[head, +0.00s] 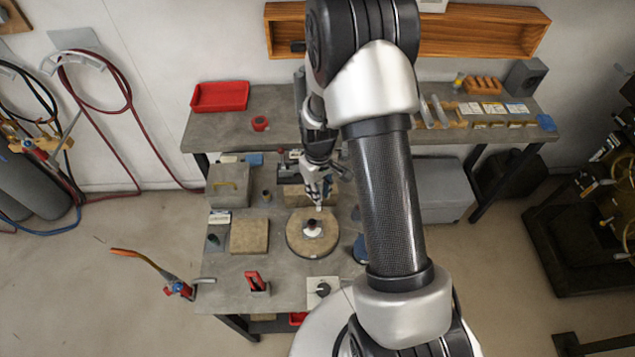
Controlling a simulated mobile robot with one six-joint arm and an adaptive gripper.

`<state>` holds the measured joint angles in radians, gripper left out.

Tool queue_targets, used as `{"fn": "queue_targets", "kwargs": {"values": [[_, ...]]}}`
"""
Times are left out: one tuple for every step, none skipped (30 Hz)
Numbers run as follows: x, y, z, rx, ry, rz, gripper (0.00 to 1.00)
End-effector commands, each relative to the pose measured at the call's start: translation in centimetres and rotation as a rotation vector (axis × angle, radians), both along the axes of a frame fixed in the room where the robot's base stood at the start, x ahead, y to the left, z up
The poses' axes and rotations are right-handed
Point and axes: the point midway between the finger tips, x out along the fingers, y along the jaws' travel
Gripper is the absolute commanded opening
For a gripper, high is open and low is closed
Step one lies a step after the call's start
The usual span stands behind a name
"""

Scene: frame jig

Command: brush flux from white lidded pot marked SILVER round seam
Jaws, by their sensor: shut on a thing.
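My gripper (318,190) is over the workbench, pointing down just behind the middle of a round tan board (299,246). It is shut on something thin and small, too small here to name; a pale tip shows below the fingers. On the board stands a small white thing with a dark top (313,230), just in front of and below the gripper. I cannot tell whether it is the pot or the work. No SILVER marking can be read, and no seam can be made out. My arm hides part of the bench to the right.
A square tan board (249,236) lies left of the round one. A grey block (228,186) stands behind it. A red-handled thing (256,281) and a dial box (322,290) are at the front. A torch (178,288) is off the left edge. A red tray (219,97) sits on the rear bench.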

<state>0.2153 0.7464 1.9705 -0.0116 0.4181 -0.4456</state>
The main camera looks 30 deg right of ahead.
Motion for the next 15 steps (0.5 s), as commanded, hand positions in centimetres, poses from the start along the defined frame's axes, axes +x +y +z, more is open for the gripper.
{"fn": "queue_targets", "kwargs": {"values": [[-0.1, 0.0, 0.0, 0.002, 0.006, 0.006, 0.00], [-0.1, 0.0, -0.1, 0.001, 0.007, 0.009, 0.00], [-0.1, 0.0, -0.2, 0.002, 0.008, 0.010, 0.00], [-0.1, 0.0, -0.3, 0.002, 0.008, 0.011, 0.00], [-0.1, 0.0, -0.4, 0.002, 0.008, 0.011, 0.00], [-0.1, 0.0, -0.6, 0.002, 0.008, 0.011, 0.00], [-0.1, 0.0, -0.8, 0.002, 0.008, 0.011, 0.00], [-0.1, 0.0, -1.0, 0.002, 0.008, 0.011, 0.00], [0.0, 0.0, -1.3, 0.002, 0.007, 0.011, 0.00], [0.0, 0.0, -1.5, 0.002, 0.007, 0.011, 0.00], [0.0, 0.0, -1.8, 0.002, 0.007, 0.011, 0.00], [0.0, 0.0, -2.2, 0.001, 0.007, 0.011, 0.00], [0.0, 0.0, -2.5, 0.001, 0.007, 0.011, 0.00], [0.0, 0.0, -2.8, 0.001, 0.007, 0.011, 0.00], [0.0, 0.0, -3.3, 0.001, 0.007, 0.011, 0.00]]}}
